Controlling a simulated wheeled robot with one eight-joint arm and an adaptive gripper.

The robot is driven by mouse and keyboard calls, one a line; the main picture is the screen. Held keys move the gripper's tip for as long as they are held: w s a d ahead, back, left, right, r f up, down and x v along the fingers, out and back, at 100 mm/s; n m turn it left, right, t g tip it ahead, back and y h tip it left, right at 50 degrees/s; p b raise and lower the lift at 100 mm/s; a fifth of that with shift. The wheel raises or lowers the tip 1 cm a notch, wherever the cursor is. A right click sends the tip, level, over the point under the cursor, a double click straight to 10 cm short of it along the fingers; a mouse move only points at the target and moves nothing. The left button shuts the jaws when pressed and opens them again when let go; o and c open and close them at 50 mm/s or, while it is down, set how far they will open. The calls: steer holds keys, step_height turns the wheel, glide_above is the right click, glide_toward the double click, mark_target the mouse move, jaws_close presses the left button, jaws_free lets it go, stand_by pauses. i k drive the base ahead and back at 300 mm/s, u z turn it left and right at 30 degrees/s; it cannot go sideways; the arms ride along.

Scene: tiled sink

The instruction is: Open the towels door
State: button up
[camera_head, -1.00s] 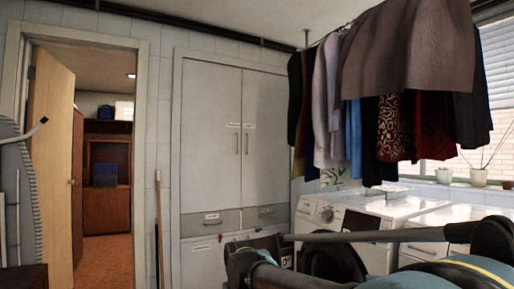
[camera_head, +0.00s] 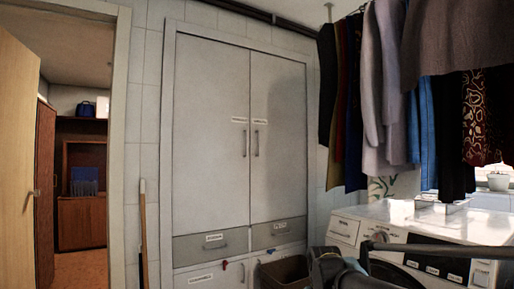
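A tall light-grey built-in cabinet stands ahead. It has a left upper door (camera_head: 210,130) and a right upper door (camera_head: 277,150), both shut, with vertical handles near the middle seam. Each has a small label that I cannot read, so I cannot tell which is the towels door. Below are two shut drawers, the left drawer (camera_head: 212,246) and right drawer (camera_head: 279,233), also labelled. Lower doors start beneath them; the lower left door (camera_head: 207,277) has a label. Dark links of my arm cross the bottom right; I cannot make out my gripper.
A white washing machine (camera_head: 415,230) stands right of the cabinet, with hanging clothes (camera_head: 395,100) above it. A brown bin (camera_head: 285,272) stands before the cabinet's lower right. A wooden pole (camera_head: 143,230) leans left of it. An open wooden door (camera_head: 18,150) and doorway are further left.

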mark_target(210, 166)
steer(key=u, duration=0.15)
steer(key=i, duration=0.95)
steer(key=u, duration=0.2)
